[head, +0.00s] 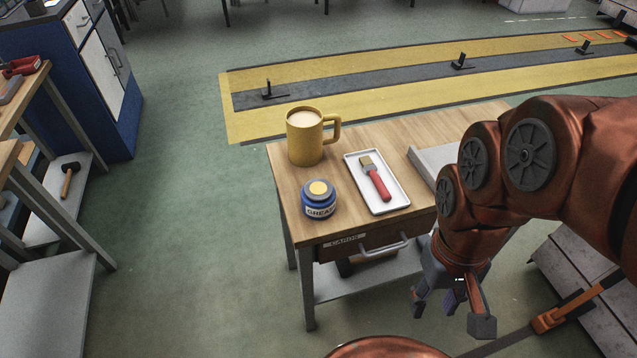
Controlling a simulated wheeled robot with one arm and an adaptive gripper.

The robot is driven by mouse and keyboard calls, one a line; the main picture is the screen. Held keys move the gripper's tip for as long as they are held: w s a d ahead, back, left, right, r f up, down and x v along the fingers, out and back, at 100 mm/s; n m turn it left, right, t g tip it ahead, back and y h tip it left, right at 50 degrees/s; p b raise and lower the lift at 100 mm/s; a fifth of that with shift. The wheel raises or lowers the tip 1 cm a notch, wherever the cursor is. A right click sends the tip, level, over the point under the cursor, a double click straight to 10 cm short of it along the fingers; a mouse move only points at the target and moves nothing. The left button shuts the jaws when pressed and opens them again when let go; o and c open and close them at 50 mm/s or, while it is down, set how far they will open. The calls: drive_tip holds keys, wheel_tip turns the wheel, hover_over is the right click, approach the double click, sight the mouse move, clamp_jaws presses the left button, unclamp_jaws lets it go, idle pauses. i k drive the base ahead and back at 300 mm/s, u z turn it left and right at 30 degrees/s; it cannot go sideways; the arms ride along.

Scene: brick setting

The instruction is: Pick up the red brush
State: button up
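The red brush (377,182) lies on a white tray (393,204) on the wooden table. Its red handle points toward the table's front edge and its tan bristles point to the back left. My gripper (451,309) hangs below and in front of the table's right front part, well away from the brush. Its fingers are spread apart and point down. I see nothing between them.
A yellow mug (304,138) and a blue grease jar (319,201) stand left of the tray. A grey flat object (433,163) lies to its right, partly behind my arm. A drawer (362,248) with a handle is under the tabletop (375,133).

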sight(368, 166)
drive_tip(key=z, duration=1.5)
drive_tip(key=k, duration=1.15)
drive_tip(key=u, duration=1.55)
drive_tip(key=i, duration=0.5)
